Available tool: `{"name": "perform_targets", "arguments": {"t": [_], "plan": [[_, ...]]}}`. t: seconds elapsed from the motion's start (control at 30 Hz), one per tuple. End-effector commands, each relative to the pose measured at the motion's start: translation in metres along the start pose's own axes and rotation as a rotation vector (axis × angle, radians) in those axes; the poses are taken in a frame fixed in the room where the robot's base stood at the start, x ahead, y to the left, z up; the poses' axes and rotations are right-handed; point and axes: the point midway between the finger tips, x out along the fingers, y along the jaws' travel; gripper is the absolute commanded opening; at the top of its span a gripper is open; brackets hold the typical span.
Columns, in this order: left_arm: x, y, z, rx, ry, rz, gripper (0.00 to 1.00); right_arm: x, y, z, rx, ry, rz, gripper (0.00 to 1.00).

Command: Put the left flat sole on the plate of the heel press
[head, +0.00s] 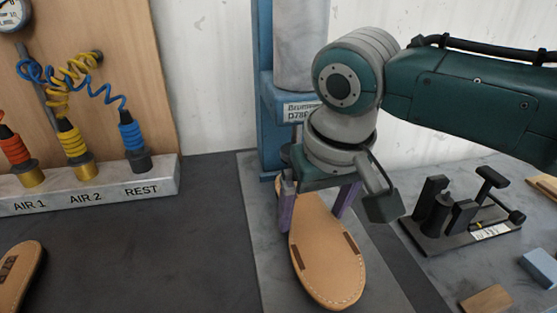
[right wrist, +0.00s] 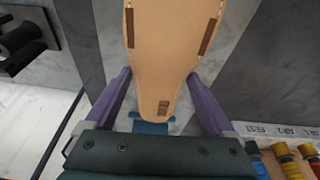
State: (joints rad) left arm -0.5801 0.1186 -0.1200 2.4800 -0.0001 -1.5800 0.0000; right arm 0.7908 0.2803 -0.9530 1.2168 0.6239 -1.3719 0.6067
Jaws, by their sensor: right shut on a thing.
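A tan flat sole (head: 325,262) with a stitched edge and two dark side slots lies with its wide toe end toward me. My right gripper (head: 316,208) has its purple fingers shut on the narrower heel part, one on each side. In the right wrist view the sole (right wrist: 165,40) shows a small dark printed mark near the heel end, between the fingers. The blue heel press (head: 268,100) with a grey cylinder stands behind. Its plate is hidden by my gripper and the sole, so I cannot tell whether they touch. My left gripper is not in view.
Another tan sole (head: 18,278) lies at the left edge. A rack (head: 100,190) with red, yellow and blue air fittings stands at the left. A black tool holder (head: 460,235) stands at the right, near a blue block (head: 540,268) and a wooden block (head: 487,300). The dark mat left of the sole is clear.

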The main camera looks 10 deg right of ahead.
Motion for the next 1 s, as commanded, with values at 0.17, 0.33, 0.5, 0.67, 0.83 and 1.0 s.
{"name": "perform_targets", "arguments": {"t": [0.17,0.33,0.5,0.67,0.83,1.0], "plan": [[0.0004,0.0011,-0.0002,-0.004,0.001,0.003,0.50,0.0007,-0.0002,0.0001,0.000,0.000,0.000,0.39],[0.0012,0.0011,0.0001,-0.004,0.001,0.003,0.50,0.0026,-0.0003,0.0006,0.000,0.000,-0.001,0.39],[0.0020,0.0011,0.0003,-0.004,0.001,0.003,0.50,0.0047,-0.0003,0.0012,0.000,0.000,-0.001,0.39],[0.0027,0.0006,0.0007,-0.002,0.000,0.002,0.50,0.0066,-0.0003,0.0018,0.000,-0.001,-0.001,0.39],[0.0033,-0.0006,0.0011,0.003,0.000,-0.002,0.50,0.0082,-0.0003,0.0022,0.000,-0.001,-0.001,0.89],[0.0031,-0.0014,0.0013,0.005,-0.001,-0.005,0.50,0.0079,-0.0003,0.0020,0.000,0.000,0.000,1.00]]}}
